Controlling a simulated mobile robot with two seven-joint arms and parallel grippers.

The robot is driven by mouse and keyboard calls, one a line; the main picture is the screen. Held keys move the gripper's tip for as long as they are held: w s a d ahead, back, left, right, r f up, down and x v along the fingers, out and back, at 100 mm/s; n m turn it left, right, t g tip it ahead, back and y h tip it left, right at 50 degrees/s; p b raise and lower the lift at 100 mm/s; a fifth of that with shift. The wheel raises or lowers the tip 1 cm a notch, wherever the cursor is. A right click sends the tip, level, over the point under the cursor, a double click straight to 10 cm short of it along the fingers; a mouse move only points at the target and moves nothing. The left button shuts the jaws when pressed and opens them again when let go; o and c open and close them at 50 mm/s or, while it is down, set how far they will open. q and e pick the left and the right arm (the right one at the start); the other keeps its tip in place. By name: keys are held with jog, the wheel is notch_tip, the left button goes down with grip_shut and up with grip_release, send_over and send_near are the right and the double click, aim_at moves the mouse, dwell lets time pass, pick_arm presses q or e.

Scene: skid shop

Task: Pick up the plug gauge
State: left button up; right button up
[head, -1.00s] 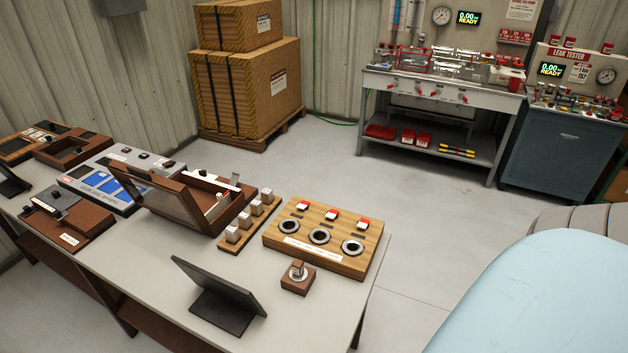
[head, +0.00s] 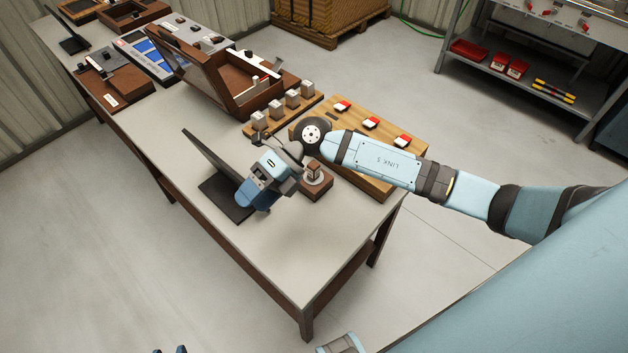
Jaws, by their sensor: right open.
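The plug gauge (head: 314,171) is a small metal piece standing upright in a square brown wooden block on the near part of the table, in the head view. My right gripper (head: 256,197) hangs just left of the block, over the base of the dark tilted panel. It is open and appears empty, apart from the gauge. My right wrist passes above and behind the gauge, close to it. Of my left gripper (head: 170,350), only what look like dark blue tips show at the bottom edge; its jaw state is unclear.
A wooden board (head: 370,190) with red-and-white blocks lies behind the gauge, partly hidden by my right arm. A dark tilted panel (head: 212,155) stands at left. A row of grey blocks (head: 292,99) and an open brown case (head: 240,85) are farther back. The table's front corner (head: 305,290) is clear.

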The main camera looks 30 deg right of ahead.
jog(key=w+d+f+n+h+b, duration=0.1)
jog(key=w+d+f+h, duration=0.1)
jog(key=w+d+h, duration=0.5)
jog(key=r+t+h+b, duration=0.1)
jog(key=r+t+h, duration=0.1)
jog(key=h, duration=0.3)
send_over(313, 169)
jog(key=shift+m, duration=0.3)
jog(key=f, duration=0.8)
jog(key=shift+w+d+f+p, duration=0.1)
jog(key=shift+w+d+p, duration=0.05)
jog(key=shift+w+p, duration=0.15)
jog(key=shift+w+d+f+p, duration=0.15)
jog(key=shift+w+f+p, duration=0.1)
jog(key=shift+f, duration=1.2)
jog(key=shift+w+d+f+p, duration=0.1)
jog(key=shift+f+p, duration=0.15)
jog(key=shift+f, duration=1.15)
grip_shut()
jog(key=shift+r, duration=0.15)
